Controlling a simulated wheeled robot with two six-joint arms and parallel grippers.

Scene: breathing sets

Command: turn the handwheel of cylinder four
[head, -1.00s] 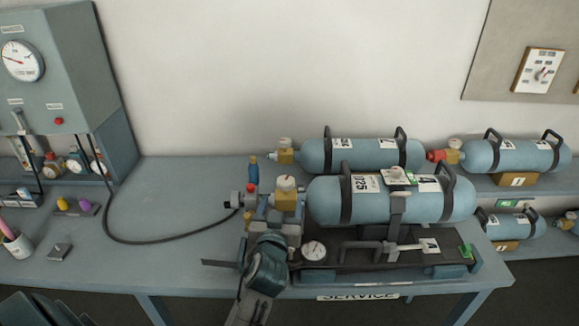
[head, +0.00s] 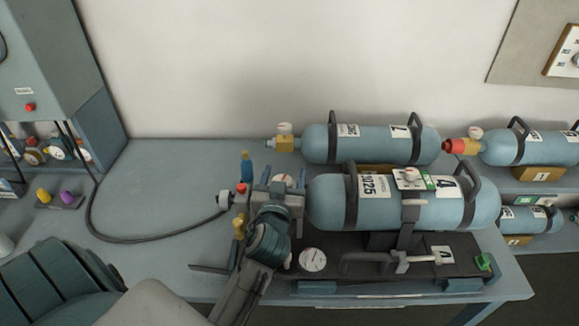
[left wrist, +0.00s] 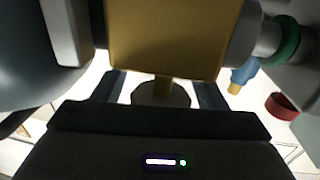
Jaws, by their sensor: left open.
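Cylinder four (head: 420,205) is a light blue tank lying on its side in a dark cradle on the bench, its valve end to the left. In the head view my left gripper (head: 278,202) is at that valve and hides most of it. In the left wrist view a brass-coloured valve block (left wrist: 160,40) fills the upper middle. Below it a short stem carries a round grey handwheel (left wrist: 162,95). The open fingers stand on either side of the handwheel, with visible gaps. My right gripper is not in view.
A black hose (head: 140,240) runs along the bench to the fitting left of the valve. A round gauge (head: 312,260) and a T-shaped clamp handle (head: 390,258) are in front of cylinder four. Cylinder one (head: 370,143) lies behind. The bench is clear at back left.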

